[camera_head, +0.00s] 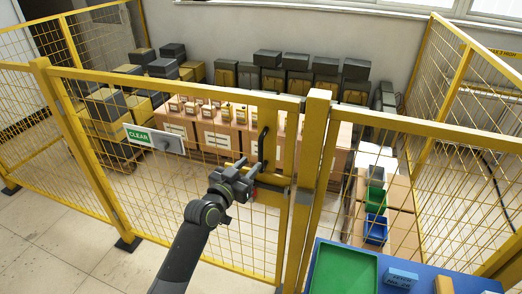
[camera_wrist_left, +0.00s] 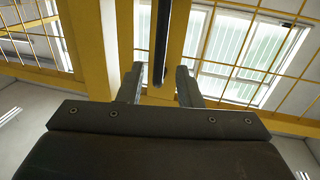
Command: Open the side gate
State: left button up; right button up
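The side gate is a yellow mesh panel (camera_head: 175,77) between two yellow posts, and it looks shut against the right post (camera_head: 318,150). A black vertical handle (camera_head: 262,143) is on its right edge, with a latch bar (camera_head: 268,188) below. My left gripper (camera_head: 247,166) is just left of the handle's lower part. In the left wrist view the gripper (camera_wrist_left: 158,85) has its fingers apart, with the dark handle (camera_wrist_left: 161,35) showing between them and a gap on each side. Contact with the handle is not visible. My right gripper is out of view.
A sign reading CLEAR (camera_head: 155,138) hangs on the gate. A blue table (camera_head: 320,245) with a green tray (camera_head: 343,268) stands at the front right. Boxes (camera_head: 215,135) fill the space behind the fence. The floor (camera_head: 60,225) in front of the left fence is clear.

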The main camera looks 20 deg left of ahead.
aim_at(259, 155)
pick_arm(q)
jog(key=shift+p+x, duration=0.4)
jog(key=shift+x, duration=3.2)
grip_shut()
